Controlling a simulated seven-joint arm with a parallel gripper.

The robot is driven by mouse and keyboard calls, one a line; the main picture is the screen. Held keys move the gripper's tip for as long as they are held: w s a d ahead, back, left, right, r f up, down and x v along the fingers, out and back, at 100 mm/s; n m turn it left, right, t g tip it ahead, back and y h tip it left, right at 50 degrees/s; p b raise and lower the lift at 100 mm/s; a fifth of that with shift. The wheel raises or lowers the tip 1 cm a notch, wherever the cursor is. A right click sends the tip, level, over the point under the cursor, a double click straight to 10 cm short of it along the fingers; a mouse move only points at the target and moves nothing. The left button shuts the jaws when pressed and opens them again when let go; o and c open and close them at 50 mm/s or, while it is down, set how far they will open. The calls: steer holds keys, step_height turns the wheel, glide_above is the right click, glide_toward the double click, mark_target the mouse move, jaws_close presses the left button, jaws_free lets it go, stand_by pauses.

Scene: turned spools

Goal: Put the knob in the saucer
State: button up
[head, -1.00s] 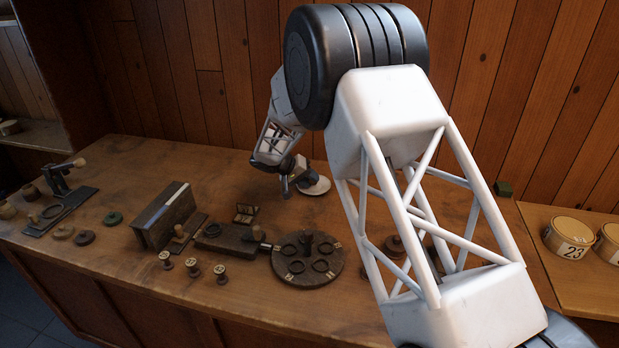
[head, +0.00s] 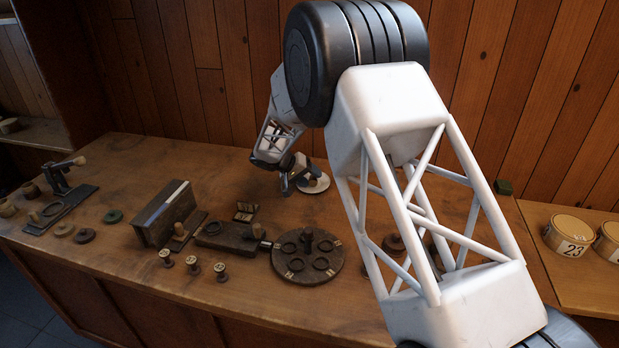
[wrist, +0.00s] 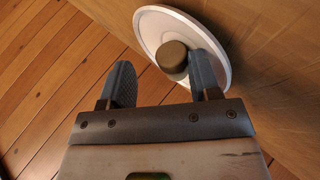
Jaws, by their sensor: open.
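The white saucer (wrist: 222,38) lies on the bench top, and it also shows in the head view (head: 320,186) at the back of the bench. A brown round knob (wrist: 172,57) is over the saucer in the wrist view and appears to rest in it. My gripper (wrist: 161,62) is open at the saucer, with the knob close beside its right finger and a gap to its left finger. In the head view my gripper (head: 294,180) is at the saucer's left side, and I cannot make out the knob there.
A round dark plate with rings (head: 307,270) stands nearer the front, with small numbered spools (head: 193,264) to its left. A dark upright block (head: 163,215) and a lever device (head: 60,190) are further left. Round tins (head: 568,233) stand at right. A wood wall is behind.

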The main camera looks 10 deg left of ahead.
mark_target(310, 181)
steer(key=shift+r, duration=3.5)
